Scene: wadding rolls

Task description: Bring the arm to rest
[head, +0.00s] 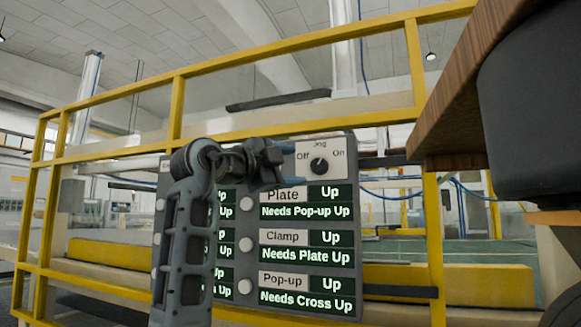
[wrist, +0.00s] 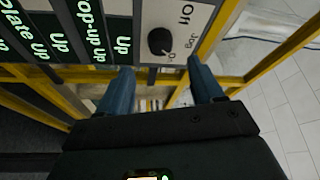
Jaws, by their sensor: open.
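My gripper (head: 277,163) is in front of the upper part of a grey control panel (head: 252,150), just left of the jog switch plate in the head view. In the wrist view my gripper (wrist: 160,78) has its two blue fingers apart, with nothing between them. The black jog knob (head: 319,165) sits on a pale plate marked Off and On, and its white mark seems to lean toward On. The knob (wrist: 160,41) appears beyond the fingertips in the wrist view, clear of them. My arm hides the panel's left-hand labels.
The panel has round white buttons (head: 246,244) beside Plate, Clamp and Pop-up, all showing Up. A yellow railing (head: 433,240) runs behind the panel. A wooden edge (head: 465,100) with a dark round object (head: 530,110) juts in at the right.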

